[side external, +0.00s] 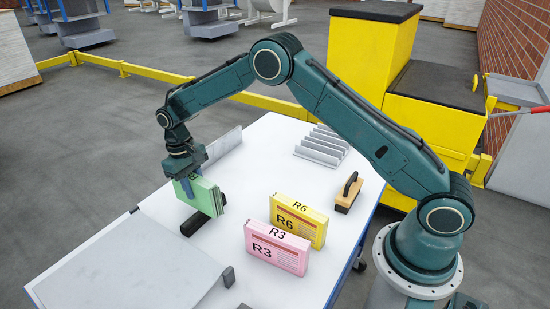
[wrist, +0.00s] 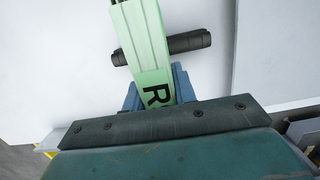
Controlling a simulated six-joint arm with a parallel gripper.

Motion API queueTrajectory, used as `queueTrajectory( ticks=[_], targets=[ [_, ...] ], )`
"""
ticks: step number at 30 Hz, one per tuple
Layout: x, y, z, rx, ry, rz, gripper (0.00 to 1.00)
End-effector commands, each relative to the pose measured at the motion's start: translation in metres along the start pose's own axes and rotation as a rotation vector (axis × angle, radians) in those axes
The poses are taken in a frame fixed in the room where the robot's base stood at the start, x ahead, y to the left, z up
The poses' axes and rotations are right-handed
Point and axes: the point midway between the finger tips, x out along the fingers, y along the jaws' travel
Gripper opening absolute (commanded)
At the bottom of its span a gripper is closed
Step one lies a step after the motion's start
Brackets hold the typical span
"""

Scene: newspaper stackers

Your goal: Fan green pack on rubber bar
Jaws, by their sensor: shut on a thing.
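My gripper (side external: 185,172) is shut on the green pack (side external: 203,197) and holds it by its upper edge, with the pack hanging down. In the wrist view the blue fingers (wrist: 157,88) sit on both sides of the green pack (wrist: 143,45), near its printed "R" end. The black rubber bar (side external: 192,225) lies on the white table under the pack. In the wrist view the bar (wrist: 190,42) runs crosswise behind the pack, which hides its middle. I cannot tell whether pack and bar touch.
A pink R3 pack (side external: 275,250) and a yellow R6 pack (side external: 299,221) stand to the right on the white table (side external: 235,200). A wooden block with a black handle (side external: 347,193) and a grey slotted rack (side external: 322,146) lie behind them. A grey sloped panel (side external: 135,265) is at the front left.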

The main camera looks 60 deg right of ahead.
Motion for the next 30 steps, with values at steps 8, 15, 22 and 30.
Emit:
queueTrajectory(
  ticks=[8, 15, 22, 30],
  targets=[
    [0.002, 0.0, 0.009, 0.0, -0.006, 0.001, 0.0],
    [0.001, 0.0, 0.009, 0.0, -0.003, 0.0, 0.0],
    [0.001, 0.0, 0.011, 0.0, -0.001, 0.0, 0.0],
    [0.002, 0.0, 0.018, 0.0, 0.001, 0.0, 0.0]
  ],
)
